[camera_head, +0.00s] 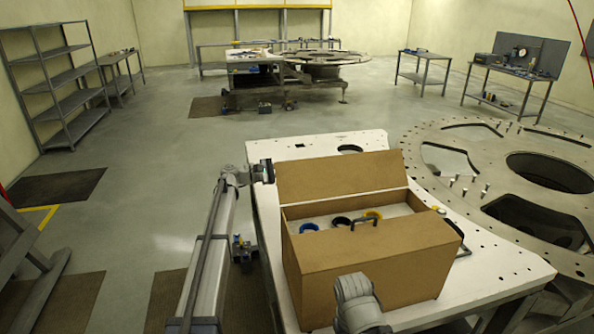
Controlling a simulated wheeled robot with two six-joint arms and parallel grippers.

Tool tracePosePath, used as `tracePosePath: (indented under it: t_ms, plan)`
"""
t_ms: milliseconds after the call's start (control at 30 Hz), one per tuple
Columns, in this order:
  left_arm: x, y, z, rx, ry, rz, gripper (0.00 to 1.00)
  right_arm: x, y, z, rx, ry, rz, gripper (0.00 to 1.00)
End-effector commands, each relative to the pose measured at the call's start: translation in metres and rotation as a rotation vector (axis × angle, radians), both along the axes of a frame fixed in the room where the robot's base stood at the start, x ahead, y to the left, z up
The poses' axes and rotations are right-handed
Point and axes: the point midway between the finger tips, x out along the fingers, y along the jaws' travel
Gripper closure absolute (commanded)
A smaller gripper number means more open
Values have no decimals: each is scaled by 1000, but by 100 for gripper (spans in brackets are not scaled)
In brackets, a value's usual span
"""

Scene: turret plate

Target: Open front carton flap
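The brown cardboard carton (375,278) stands on a white table plate. Its back flap (340,174) is raised and leans away. Its front flap (375,240) appears to lie flat over the near part of the opening. A grey part of my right arm shows before the carton, with no gripper visible.
The white plate (500,262) has free room right of the carton, with a dark handle (464,251) lying near it. A large round metal turret plate (490,150) with big openings is at the right. Shelves (62,90) and workbenches stand farther back.

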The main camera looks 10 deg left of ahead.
Motion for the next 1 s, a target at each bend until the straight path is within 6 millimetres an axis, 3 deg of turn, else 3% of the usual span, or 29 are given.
tracePosePath:
  t_ms: [500, 533, 767, 1000]
  plan:
    - [0, 0, -2, 3, -1, -2, 100, 0, 0, -1, 0, 0, 0, 50]
    - [0, 0, -2, 3, -1, -2, 83, 0, 0, -1, 0, 0, 0, 50]
    - [1, 0, -2, 1, -2, -1, 57, 0, 0, -1, 0, 0, 0, 50]
    - [1, 0, -1, 1, -2, 0, 56, 0, 0, -1, 0, 0, 0, 50]
